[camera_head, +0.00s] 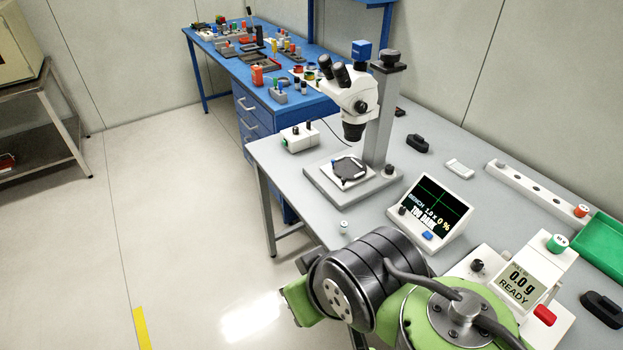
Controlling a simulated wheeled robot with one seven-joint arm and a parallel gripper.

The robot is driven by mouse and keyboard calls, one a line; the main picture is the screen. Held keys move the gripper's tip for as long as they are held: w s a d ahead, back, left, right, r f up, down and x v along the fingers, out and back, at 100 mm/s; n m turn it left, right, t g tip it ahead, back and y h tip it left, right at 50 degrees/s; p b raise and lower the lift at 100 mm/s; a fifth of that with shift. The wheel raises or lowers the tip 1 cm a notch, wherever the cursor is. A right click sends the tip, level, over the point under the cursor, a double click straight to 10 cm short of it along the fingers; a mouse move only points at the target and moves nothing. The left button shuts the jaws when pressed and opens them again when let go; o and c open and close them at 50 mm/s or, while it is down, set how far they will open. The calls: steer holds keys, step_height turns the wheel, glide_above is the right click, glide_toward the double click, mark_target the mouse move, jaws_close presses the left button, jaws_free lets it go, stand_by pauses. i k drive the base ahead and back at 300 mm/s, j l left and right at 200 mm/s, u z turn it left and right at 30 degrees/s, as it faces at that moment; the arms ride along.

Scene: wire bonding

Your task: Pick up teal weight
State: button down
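A short teal-green cylinder with a pale label on top (557,243), which looks like the teal weight, stands at the upper end of the white tester (560,268) at the right. The tester's display reads "0.0 g READY". My arm, dark grey and green, crosses the bottom middle of the view, to the left of and in front of the tester. My gripper is not visible in this view, so I cannot tell its opening or what it holds.
A white rack with holes (530,190) holds an orange-red weight (581,210) near a green tray (604,240). A microscope (350,95) and a tilted screen reading "TOO DARK" (436,208) stand on the grey bench (455,140). A black object (602,308) lies at the right edge.

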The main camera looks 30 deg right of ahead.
mark_target(344, 226)
steer(key=l+z, duration=0.1)
steer(key=z, duration=0.9)
steer(key=i+j, duration=0.1)
steer(key=j, duration=0.3)
steer(key=i+j+z, duration=0.1)
steer(key=j, duration=0.3)
steer(key=i+j+z, duration=0.1)
steer(key=j, duration=0.25)
steer(key=i+j, duration=0.1)
steer(key=j, duration=0.3)
